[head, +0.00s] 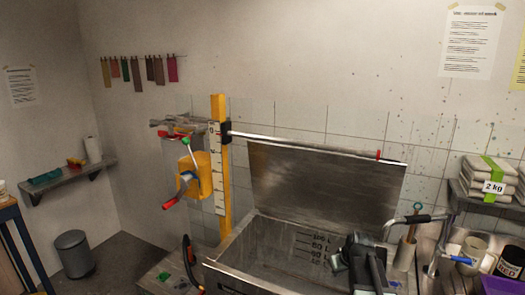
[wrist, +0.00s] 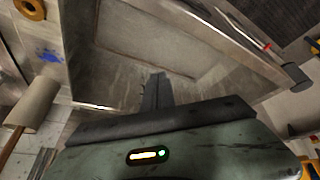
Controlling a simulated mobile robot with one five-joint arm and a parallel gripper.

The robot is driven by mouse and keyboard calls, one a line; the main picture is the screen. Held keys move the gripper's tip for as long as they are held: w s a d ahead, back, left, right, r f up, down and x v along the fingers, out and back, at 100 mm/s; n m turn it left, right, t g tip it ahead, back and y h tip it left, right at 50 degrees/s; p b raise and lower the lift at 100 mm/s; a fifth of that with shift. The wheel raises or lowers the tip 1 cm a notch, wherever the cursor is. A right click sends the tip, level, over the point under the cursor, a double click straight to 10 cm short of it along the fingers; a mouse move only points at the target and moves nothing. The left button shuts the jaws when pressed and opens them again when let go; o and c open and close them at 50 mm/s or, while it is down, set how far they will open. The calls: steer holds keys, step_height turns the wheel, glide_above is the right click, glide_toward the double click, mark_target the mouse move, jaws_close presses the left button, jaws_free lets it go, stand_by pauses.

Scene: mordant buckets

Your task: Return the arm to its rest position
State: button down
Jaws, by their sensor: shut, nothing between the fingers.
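My gripper (head: 338,263) shows in the head view at the lower right of centre, dark and small, at the end of my dark arm. It is in front of the open steel vat (head: 255,236), whose interior has litre marks. In the wrist view the fingers of my gripper (wrist: 156,92) are together and point up the picture, with nothing between them. Pale steel walls of the vat fill the area beyond them. I cannot tell from the pictures how high the gripper is over the rim.
The vat's lid (head: 325,190) stands raised behind it. A sink area with mugs (head: 473,250) and a shelf with 2 kg bags (head: 489,177) are right. A bin (head: 73,252) stands far left.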

steer(key=s+a+f+n+g+b, duration=0.1)
steer(key=s+a+f+b, duration=0.15)
steer(key=a, duration=0.35)
steer(key=s+a+f+g+b, duration=0.1)
steer(key=s+a+f, duration=0.3)
steer(key=a, duration=0.3)
steer(key=s+m+g, duration=0.3)
steer(key=s, duration=0.6)
steer(key=shift+a+f+p, duration=0.15)
steer(key=shift+a+p, duration=0.15)
steer(key=shift+a, duration=0.15)
